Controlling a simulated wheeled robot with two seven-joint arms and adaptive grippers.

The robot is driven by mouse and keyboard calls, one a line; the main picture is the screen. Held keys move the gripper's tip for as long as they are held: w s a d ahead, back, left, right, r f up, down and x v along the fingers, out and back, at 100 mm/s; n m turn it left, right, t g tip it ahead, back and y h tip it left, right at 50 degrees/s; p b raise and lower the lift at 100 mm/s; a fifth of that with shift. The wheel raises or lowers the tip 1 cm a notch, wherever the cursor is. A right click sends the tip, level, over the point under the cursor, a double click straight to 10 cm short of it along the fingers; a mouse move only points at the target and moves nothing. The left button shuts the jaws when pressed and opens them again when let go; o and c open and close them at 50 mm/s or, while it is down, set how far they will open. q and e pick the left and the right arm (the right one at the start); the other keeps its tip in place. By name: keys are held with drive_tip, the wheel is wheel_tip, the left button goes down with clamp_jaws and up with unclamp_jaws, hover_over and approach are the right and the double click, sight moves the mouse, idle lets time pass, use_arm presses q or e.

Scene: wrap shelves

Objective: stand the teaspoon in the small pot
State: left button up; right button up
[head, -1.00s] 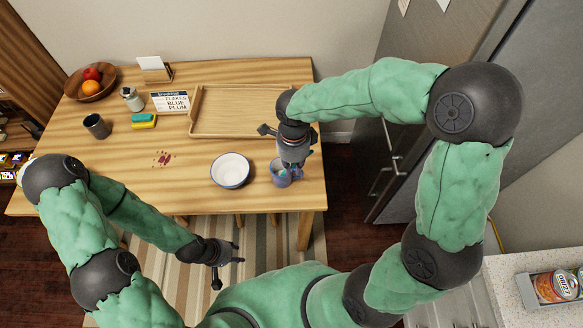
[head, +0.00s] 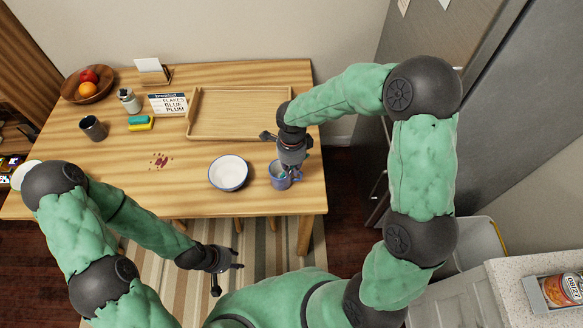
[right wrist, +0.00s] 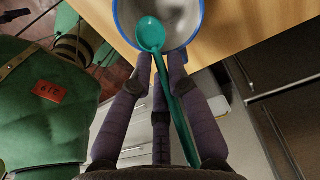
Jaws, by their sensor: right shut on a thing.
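The small pot (head: 279,183) is a blue mug-like vessel near the front right corner of the wooden table; its blue rim and grey inside also show in the right wrist view (right wrist: 186,22). My right gripper (head: 288,168) is right above it, pointing down, with its fingers at the mouth. It is shut on the teal teaspoon (right wrist: 151,35), whose handle runs back between the fingers. The spoon's bowl overlaps the pot's mouth; I cannot tell whether it is inside. My left gripper (head: 229,268) is empty and open, low in front of the table.
A white bowl (head: 229,174) stands just left of the pot. A wooden tray (head: 240,112) lies behind. A dark cup (head: 93,128), a sponge (head: 140,123), a jar (head: 130,101) and a fruit bowl (head: 87,92) are at the left. Crumbs (head: 161,161) lie mid-table.

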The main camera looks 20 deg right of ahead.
drive_tip(key=shift+f+b, duration=0.4)
drive_tip(key=shift+b, duration=0.1)
drive_tip(key=shift+f+b, duration=0.2)
drive_tip(key=shift+b, duration=0.1)
drive_tip(key=o, duration=0.8)
drive_tip(key=shift+r+p, duration=0.6)
drive_tip(key=shift+p, duration=0.2)
wheel_tip(320, 180, up, 12)
drive_tip(key=p, duration=0.3)
drive_tip(key=shift+w+d, duration=0.1)
drive_tip(key=shift+w, duration=0.05)
